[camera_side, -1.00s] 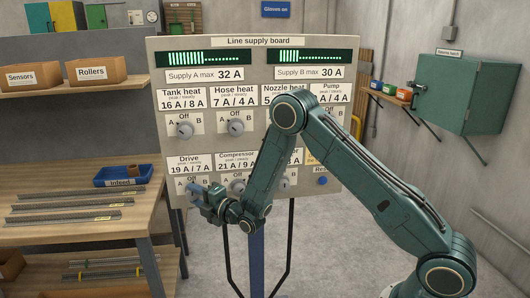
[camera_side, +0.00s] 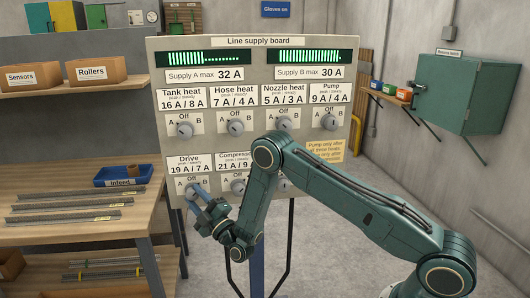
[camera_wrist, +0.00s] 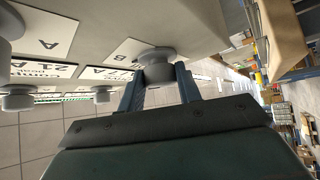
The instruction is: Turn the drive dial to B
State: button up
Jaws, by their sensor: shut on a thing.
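The drive dial (camera_side: 190,188) is the lower-left knob on the line supply board (camera_side: 160,140), under the label "Drive 19 A / 7 A" with Off, A and B marks. My gripper (camera_side: 195,196) is shut on the drive dial from the front. In the wrist view the grey drive knob (camera_wrist: 158,67) sits between my gripper's two fingers (camera_wrist: 158,85), with a B mark beside it. The knob is partly covered, so I cannot tell which mark it points to. The supply A meter (camera_side: 205,58) is lit about halfway; the supply B meter (camera_side: 308,56) is lit nearly full.
The compressor dial (camera_side: 238,186) stands just right of the drive dial. The tank heat (camera_side: 185,130), hose heat (camera_side: 236,128), nozzle heat (camera_side: 284,125) and pump (camera_side: 329,122) dials form the upper row. The workbench (camera_side: 75,180) is close on the left.

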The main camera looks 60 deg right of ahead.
aim_at(196, 199)
dwell(0.4)
jog(key=o, duration=1)
jog(key=shift+s+a+f, duration=0.1)
jog(key=shift+s+f, duration=0.25)
jog(key=shift+s, duration=0.3)
jog(key=v, duration=0.3)
notch_tip(196, 199, up, 7)
jog(key=shift+s, duration=0.2)
jog(key=shift+r, duration=0.1)
